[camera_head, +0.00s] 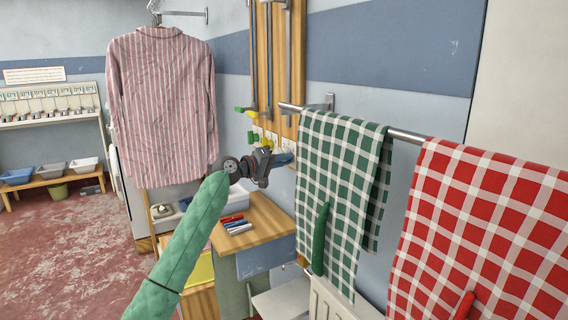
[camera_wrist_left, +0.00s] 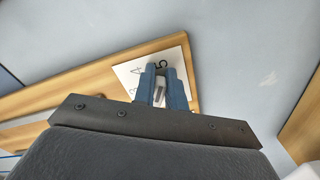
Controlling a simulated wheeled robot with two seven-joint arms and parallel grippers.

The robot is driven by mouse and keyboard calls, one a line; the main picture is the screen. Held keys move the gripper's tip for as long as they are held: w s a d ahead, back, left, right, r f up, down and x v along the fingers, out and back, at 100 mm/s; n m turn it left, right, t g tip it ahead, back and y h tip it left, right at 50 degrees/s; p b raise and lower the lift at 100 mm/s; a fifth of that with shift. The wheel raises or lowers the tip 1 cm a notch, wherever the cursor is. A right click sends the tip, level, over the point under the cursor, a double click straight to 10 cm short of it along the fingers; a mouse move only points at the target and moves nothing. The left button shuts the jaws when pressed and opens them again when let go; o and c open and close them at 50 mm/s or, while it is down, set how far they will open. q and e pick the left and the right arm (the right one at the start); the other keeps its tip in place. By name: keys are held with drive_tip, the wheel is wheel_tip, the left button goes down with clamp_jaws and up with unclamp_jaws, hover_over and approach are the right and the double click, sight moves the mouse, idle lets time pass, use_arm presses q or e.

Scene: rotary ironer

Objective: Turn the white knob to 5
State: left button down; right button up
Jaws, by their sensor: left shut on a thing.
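My left gripper (camera_head: 284,159) reaches to the wooden board on the wall in the head view. In the left wrist view its blue fingers (camera_wrist_left: 161,72) are closed on the white knob (camera_wrist_left: 160,93), which shows as a pale piece between them. Behind it is a white number plate (camera_wrist_left: 128,78) on the board, with a 4 to the left of the fingers and a 5 beside their tips. The fingers cover much of the plate, and I cannot tell which number the knob points to. My right gripper is not in view.
The wooden board (camera_head: 291,70) carries pipes with yellow and green fittings beside the gripper. A green checked towel (camera_head: 341,160) and a red checked towel (camera_head: 480,230) hang on a rail to the right. A striped shirt (camera_head: 160,110) hangs left. A small wooden table (camera_head: 262,232) stands below.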

use_arm(q)
drive_tip(key=shift+w+a+r, duration=0.1)
drive_tip(key=shift+a+r, duration=0.1)
drive_tip(key=shift+r, duration=0.05)
drive_tip(key=c, duration=1.8)
unclamp_jaws()
drive_tip(key=o, duration=0.4)
drive_tip(key=shift+w+f, duration=0.1)
drive_tip(key=shift+f, duration=0.05)
drive_tip(key=shift+c, duration=0.2)
drive_tip(key=shift+s+a, duration=0.3)
drive_tip(key=v, duration=0.7)
